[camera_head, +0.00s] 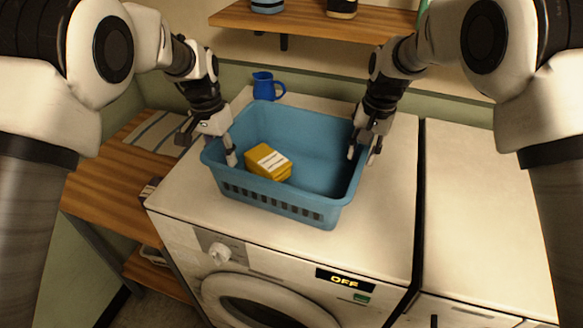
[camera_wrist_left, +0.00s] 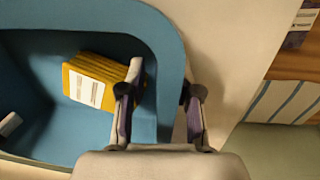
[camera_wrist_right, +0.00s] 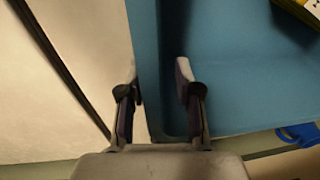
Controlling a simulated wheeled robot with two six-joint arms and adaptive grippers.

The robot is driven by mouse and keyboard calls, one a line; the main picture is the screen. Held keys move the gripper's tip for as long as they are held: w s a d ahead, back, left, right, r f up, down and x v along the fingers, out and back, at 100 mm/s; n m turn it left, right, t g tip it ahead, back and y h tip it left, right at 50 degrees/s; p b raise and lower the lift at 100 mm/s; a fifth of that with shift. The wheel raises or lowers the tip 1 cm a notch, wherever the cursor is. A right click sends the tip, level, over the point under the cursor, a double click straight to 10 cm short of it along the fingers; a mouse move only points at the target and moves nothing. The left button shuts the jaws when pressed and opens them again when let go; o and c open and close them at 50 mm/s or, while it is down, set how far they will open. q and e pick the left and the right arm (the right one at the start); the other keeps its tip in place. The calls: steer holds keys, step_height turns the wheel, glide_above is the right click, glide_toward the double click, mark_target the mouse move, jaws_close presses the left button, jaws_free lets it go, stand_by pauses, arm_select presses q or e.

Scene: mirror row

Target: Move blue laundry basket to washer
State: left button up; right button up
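The blue laundry basket (camera_head: 280,203) stands upright on top of the white machine with the OFF display, which looks like a washer (camera_head: 180,205). A yellow box with a white label (camera_head: 268,162) lies inside it, at the left. My left gripper (camera_head: 226,152) is at the basket's left wall; in the left wrist view its fingers (camera_wrist_left: 160,100) straddle the rim with a gap showing. My right gripper (camera_head: 363,152) is at the right wall; in the right wrist view its fingers (camera_wrist_right: 155,95) straddle that rim, also with a gap. Both look open.
A blue mug (camera_head: 266,87) stands behind the basket. A wooden bench (camera_head: 105,190) with a striped cloth (camera_head: 155,132) is at the left. A second white machine (camera_head: 480,210) with a clear top is at the right. A wooden shelf (camera_head: 300,18) hangs on the back wall.

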arm_select(q)
steer(key=shift+s+f, duration=0.2)
steer(key=shift+s, duration=0.1)
arm_select(e)
steer(key=shift+s+f, duration=0.2)
steer(key=shift+s, duration=0.05)
arm_select(q)
steer(key=shift+w, duration=0.15)
arm_select(e)
steer(key=shift+w+f, duration=0.1)
steer(key=shift+w, duration=0.05)
arm_select(q)
steer(key=shift+w+f, duration=0.1)
jaws_close()
arm_select(e)
steer(key=shift+w, duration=0.1)
jaws_close()
